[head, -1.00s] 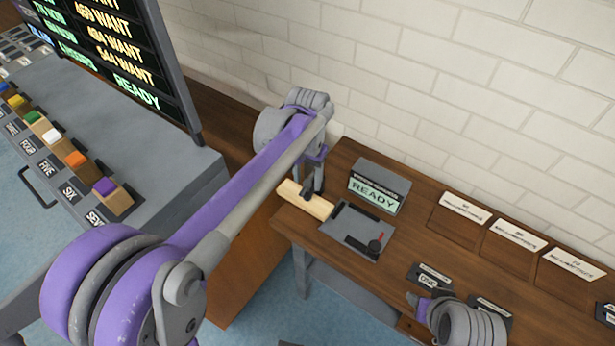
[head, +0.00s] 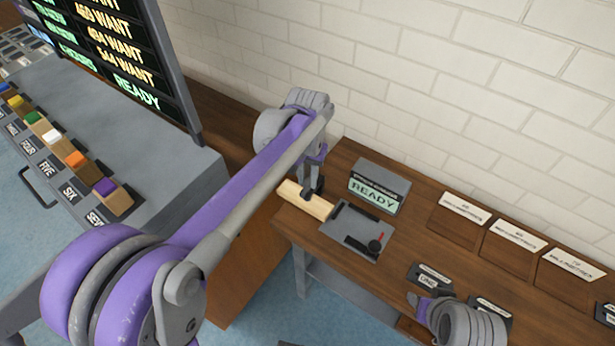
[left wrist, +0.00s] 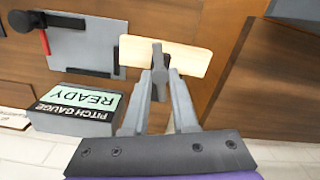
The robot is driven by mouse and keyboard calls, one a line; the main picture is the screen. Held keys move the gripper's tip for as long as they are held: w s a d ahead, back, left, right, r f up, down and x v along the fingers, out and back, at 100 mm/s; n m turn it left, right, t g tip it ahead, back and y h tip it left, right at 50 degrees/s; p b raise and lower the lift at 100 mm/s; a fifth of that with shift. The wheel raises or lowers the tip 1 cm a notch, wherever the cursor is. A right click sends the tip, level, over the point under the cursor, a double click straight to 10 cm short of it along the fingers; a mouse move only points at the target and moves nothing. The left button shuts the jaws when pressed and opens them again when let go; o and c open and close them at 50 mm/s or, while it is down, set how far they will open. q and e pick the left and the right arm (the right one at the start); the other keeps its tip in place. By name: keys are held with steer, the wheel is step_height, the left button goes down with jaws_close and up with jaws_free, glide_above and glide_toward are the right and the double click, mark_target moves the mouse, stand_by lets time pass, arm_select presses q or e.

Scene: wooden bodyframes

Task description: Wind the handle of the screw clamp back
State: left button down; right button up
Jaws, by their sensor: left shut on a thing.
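A pale wooden piece (head: 300,198) lies at the bench's left end, beside a grey plate. It also shows in the left wrist view (left wrist: 190,58). A small dark grey piece (left wrist: 158,58) stands out against the wood; I take it for the clamp's handle, but its full shape is hidden. My left gripper (left wrist: 160,78) is shut on this dark piece, its fingers reaching over the edge of the wood. In the head view the left gripper (head: 316,188) is small and partly covered by its arm. My right gripper (head: 418,302) is low on the right, its fingers unclear.
The grey plate (head: 345,228), with a black knob and red pointer, lies right next to the wood. A pitch gauge display (head: 379,186) reading READY stands behind it. Labelled trays (head: 508,250) line the bench to the right. A white brick wall (head: 460,90) closes the back.

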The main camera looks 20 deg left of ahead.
mark_target(307, 183)
arm_select(q)
steer(key=n, duration=0.5)
arm_select(e)
steer(key=shift+r, duration=0.2)
arm_select(q)
steer(key=shift+n, duration=2.3)
arm_select(e)
steer(key=shift+r, duration=0.1)
arm_select(q)
steer(key=c, duration=0.7)
jaws_free()
step_height(307, 183, up, 11)
steer(key=p, duration=0.1)
arm_select(e)
steer(key=shift+w+r, duration=0.15)
steer(key=shift+r, duration=0.35)
arm_select(q)
steer(key=shift+s+f, duration=0.1)
steer(key=shift+f, duration=0.05)
